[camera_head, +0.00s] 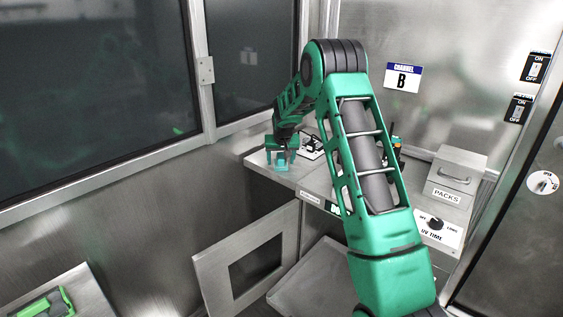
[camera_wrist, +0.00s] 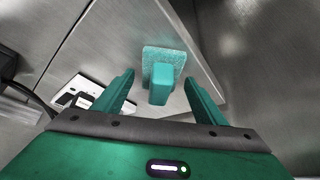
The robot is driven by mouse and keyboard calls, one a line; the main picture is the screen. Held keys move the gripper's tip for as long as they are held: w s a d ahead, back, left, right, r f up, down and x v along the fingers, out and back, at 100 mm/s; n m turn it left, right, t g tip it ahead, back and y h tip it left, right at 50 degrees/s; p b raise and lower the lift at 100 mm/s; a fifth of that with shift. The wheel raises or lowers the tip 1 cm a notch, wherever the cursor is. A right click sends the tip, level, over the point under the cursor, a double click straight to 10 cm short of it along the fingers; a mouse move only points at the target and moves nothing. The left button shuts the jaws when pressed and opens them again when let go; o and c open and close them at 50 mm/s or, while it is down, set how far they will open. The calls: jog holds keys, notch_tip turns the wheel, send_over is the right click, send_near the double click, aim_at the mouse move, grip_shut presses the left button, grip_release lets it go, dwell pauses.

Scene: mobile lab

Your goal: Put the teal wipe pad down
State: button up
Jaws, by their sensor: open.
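The teal wipe pad (camera_wrist: 165,58) shows in the wrist view as a flat square with an upright block grip (camera_wrist: 161,84) on it. It lies on the steel counter, near the counter's edge. My gripper (camera_wrist: 163,88) is open, with its two green fingers on either side of the grip and a gap showing on both sides. In the head view the pad (camera_head: 281,164) is a small teal patch below my gripper (camera_head: 281,150) at the counter's left end. My fingers partly cover it there.
A white plate with a black device (camera_wrist: 78,97) lies left of the pad; it also shows in the head view (camera_head: 312,146). A steel box labelled PACKS (camera_head: 455,175) and a UV TIME dial (camera_head: 436,222) stand right. An open framed door (camera_head: 212,278) hangs below the counter.

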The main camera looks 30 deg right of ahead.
jog(key=v, duration=1.2)
jog(key=s+a+r+g, duration=0.1)
jog(key=s+r+g, duration=0.15)
jog(key=s, duration=1.05)
jog(key=s+r+g, duration=0.1)
jog(key=s+r, duration=0.2)
jog(key=s, duration=1)
jog(key=s+a+f+g+y, duration=0.1)
jog(key=s+a, duration=0.2)
jog(key=s, duration=1.1)
jog(key=s+a+f+m+g+y, duration=0.1)
jog(key=s+a+f, duration=0.1)
jog(key=s, duration=1.1)
jog(key=shift+s+a+f+y, duration=0.2)
jog(key=shift+s+a+y, duration=0.2)
jog(key=shift+a, duration=0.45)
jog(key=shift+w+f, duration=0.25)
jog(key=shift+w, duration=0.2)
